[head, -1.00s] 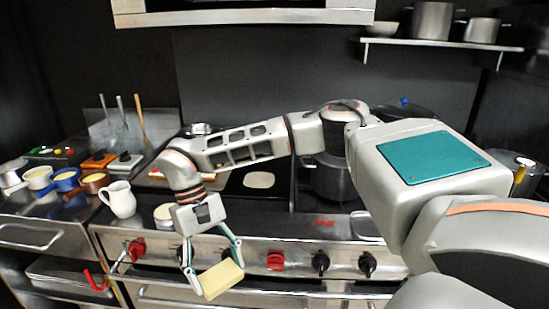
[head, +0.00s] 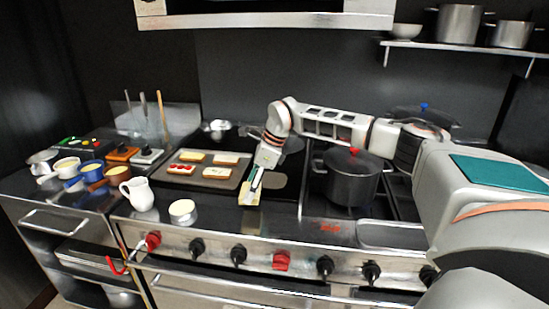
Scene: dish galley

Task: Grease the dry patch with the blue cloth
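My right gripper (head: 254,185) reaches in from the right, over the dark griddle (head: 222,207). It is shut on a pale yellow, flat piece (head: 249,198) that looks like a cloth or sponge. This piece hangs low at the griddle; I cannot tell whether it touches the surface. A pale grey patch (head: 278,181) lies on the griddle just right of the gripper, partly hidden by it. I see no blue cloth. My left gripper is not in view.
A tray (head: 177,183) with bread slices lies left of the gripper. A white jug (head: 139,194) and a small cream-filled bowl (head: 183,212) stand at the front left. A dark pot (head: 346,184) with a red lid knob stands to the right. A hood (head: 262,17) hangs above.

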